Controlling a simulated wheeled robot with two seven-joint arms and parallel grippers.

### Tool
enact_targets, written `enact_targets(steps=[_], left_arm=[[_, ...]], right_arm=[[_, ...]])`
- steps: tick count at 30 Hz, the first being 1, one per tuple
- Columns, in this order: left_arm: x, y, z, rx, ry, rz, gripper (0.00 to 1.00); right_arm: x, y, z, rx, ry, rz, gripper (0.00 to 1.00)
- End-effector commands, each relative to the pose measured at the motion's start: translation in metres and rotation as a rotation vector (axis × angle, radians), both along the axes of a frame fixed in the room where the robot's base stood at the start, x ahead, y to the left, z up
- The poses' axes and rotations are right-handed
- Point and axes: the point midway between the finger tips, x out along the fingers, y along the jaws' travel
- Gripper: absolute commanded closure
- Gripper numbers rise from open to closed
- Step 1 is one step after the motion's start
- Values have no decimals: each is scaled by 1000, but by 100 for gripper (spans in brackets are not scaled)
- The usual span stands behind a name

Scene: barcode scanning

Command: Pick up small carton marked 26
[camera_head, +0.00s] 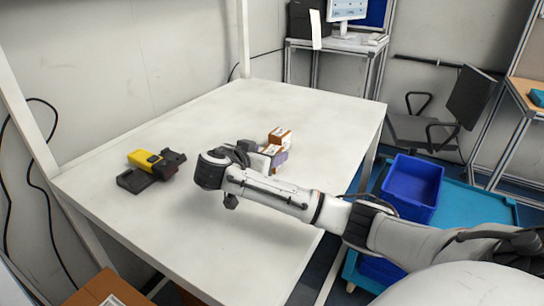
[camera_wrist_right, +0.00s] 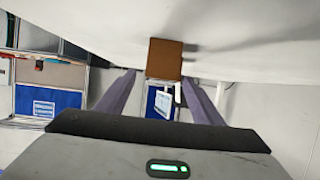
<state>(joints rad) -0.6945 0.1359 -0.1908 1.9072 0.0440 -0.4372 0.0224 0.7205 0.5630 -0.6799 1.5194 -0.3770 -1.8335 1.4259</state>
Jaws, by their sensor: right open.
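A small brown carton (camera_head: 281,135) with a white patch on its top stands on the white table, close to my right gripper (camera_head: 276,158). Its marking is too small to read. In the right wrist view a plain brown face of the carton (camera_wrist_right: 164,58) shows in line with the gap between the two purple-grey fingers of my right gripper (camera_wrist_right: 160,76). The fingers are apart, with room on both sides of the carton, and hold nothing. In the head view my arm and gripper hide part of the area around the carton. My left gripper is not in view.
A yellow and black scanner (camera_head: 148,160) lies on a dark base at the table's left. The white table (camera_head: 310,105) is clear behind and in front of my arm. A blue bin (camera_head: 412,185) stands beyond the table's right edge. A brown box (camera_head: 105,290) shows at the bottom left.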

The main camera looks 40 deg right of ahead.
Motion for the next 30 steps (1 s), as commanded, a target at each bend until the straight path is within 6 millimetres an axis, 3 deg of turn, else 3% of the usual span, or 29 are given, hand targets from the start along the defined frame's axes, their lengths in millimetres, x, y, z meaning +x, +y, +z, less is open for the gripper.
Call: enact_targets(steps=[4, 12, 21, 30], left_arm=[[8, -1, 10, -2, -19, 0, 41], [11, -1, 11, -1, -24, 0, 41], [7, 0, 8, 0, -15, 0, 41], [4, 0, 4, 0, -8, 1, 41]], right_arm=[[5, -15, -5, -1, 0, -2, 39], [7, -18, -8, 0, 0, 0, 39], [6, -17, -8, 0, 0, 0, 87], [7, -17, -1, 1, -5, 0, 88]])
